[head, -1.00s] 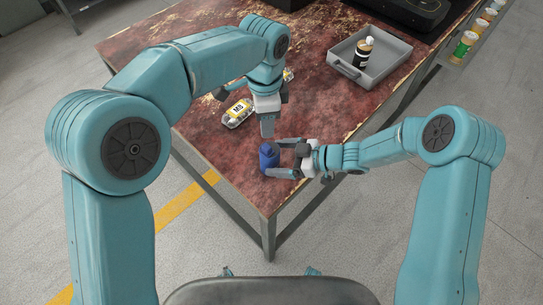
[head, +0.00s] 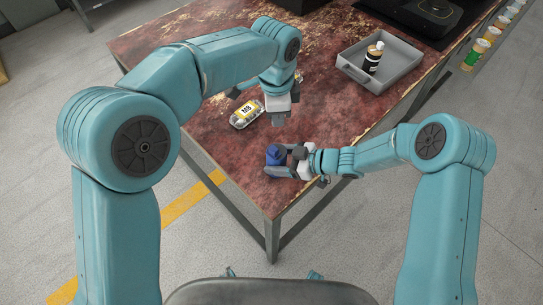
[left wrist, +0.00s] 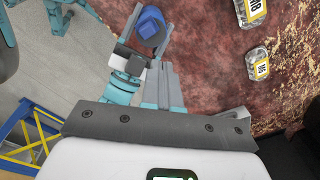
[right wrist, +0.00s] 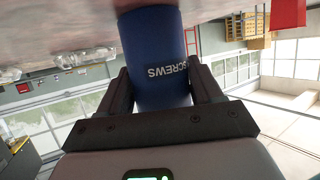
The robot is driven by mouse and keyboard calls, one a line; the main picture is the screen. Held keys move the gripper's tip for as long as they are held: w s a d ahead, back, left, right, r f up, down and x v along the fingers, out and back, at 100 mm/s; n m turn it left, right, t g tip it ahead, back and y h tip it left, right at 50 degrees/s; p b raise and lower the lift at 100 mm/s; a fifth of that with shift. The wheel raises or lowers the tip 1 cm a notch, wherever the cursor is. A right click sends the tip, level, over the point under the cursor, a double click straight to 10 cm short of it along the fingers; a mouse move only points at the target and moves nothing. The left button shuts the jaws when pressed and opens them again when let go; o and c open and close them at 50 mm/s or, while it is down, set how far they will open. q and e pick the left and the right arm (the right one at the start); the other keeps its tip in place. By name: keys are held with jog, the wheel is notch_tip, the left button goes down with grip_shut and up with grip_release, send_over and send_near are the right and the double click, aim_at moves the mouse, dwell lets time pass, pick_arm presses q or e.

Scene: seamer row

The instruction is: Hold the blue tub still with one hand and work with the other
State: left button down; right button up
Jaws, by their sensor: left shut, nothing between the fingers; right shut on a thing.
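The blue tub (head: 274,154) stands upright near the table's front corner. It shows at the top of the left wrist view (left wrist: 150,24), and its "SCREWS" label is readable in the right wrist view (right wrist: 156,45). My right gripper (head: 282,162) is shut on the tub, one finger on each side of it in the right wrist view (right wrist: 162,85). My left gripper (head: 279,121) is shut and empty, above and behind the tub, apart from it. Its closed fingers point toward the tub in the left wrist view (left wrist: 163,68).
A clear pack labelled M8 (head: 246,114) lies left of my left gripper; a second pack (left wrist: 250,12) lies beyond it. A grey tray (head: 352,70) holding a dark bottle (head: 373,58) is at the back right. Several jars (head: 475,54) line the right side.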

pick_arm(q)
jog(key=f+m+t+h, duration=0.1)
jog(key=m, duration=0.1)
jog(key=f+m+t+h, duration=0.1)
jog(key=m+t, duration=0.1)
jog(key=m, duration=0.1)
jog(key=f+m+t+h, duration=0.1)
jog(key=f+m+t, duration=0.1)
jog(key=shift+w+a, duration=0.25)
jog(key=shift+w, duration=0.1)
jog(key=s+a+m+t+h, duration=0.1)
jog(key=s+a+m+h, duration=0.1)
jog(key=s+a, duration=0.8)
jog(key=s+h, duration=0.1)
jog(key=s, duration=0.2)
jog(key=shift+s+a+r+m, duration=0.25)
jog(key=shift+a+r+m, duration=0.05)
jog(key=shift+a, duration=0.05)
